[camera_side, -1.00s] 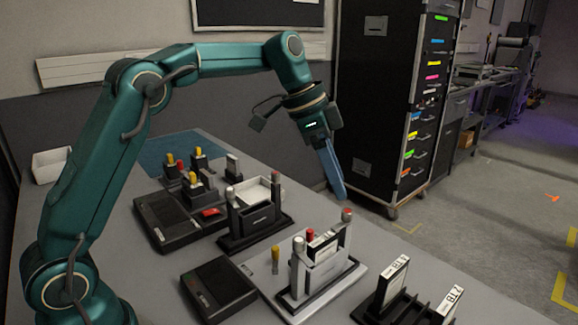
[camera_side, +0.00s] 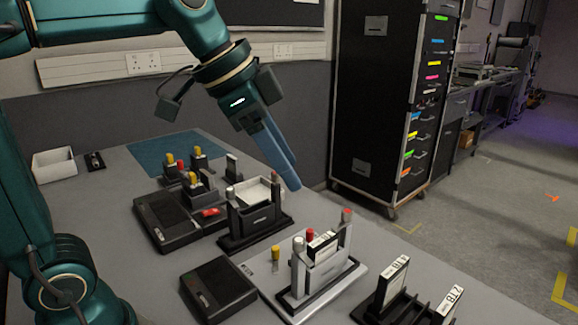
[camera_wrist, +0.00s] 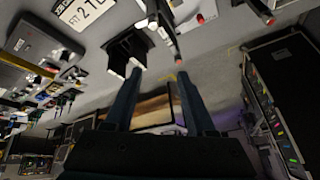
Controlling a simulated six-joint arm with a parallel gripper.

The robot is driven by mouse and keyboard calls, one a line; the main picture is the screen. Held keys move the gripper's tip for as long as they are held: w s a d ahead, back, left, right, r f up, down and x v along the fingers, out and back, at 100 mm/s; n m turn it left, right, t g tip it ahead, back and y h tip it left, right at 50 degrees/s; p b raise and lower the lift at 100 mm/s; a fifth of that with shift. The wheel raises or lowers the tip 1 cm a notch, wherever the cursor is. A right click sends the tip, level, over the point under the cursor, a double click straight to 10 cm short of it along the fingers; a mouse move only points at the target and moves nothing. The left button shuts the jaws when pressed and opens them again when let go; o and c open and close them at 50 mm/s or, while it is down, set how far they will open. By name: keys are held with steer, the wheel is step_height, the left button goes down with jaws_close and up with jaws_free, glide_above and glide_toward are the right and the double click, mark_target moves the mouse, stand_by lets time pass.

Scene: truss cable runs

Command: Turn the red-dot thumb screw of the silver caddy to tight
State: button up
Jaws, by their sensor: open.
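The silver caddy (camera_side: 318,272) stands on a light base plate in the front middle of the table in the side view, holding a drive with a white label. My gripper (camera_side: 294,184) is open and empty, pointing down and right, above and apart from the caddy. Its two fingers also show in the wrist view (camera_wrist: 158,78). The screw's tightness cannot be told.
A dark caddy (camera_side: 255,218) with a white tray stands behind the silver one. A black box (camera_side: 218,285) lies to its left and a drive rack (camera_side: 400,305) to its right. A yellow-topped pin (camera_side: 275,254) stands nearby. A tall black cabinet (camera_side: 375,100) stands beyond the table.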

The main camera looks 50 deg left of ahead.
steer(key=s+a+f+n+y, duration=0.2)
steer(key=s+f+n, duration=0.5)
steer(key=s+f, duration=0.3)
steer(key=shift+s+a, duration=0.3)
steer(key=shift+s, duration=0.65)
steer(key=shift+r, duration=0.1)
stand_by(0.6)
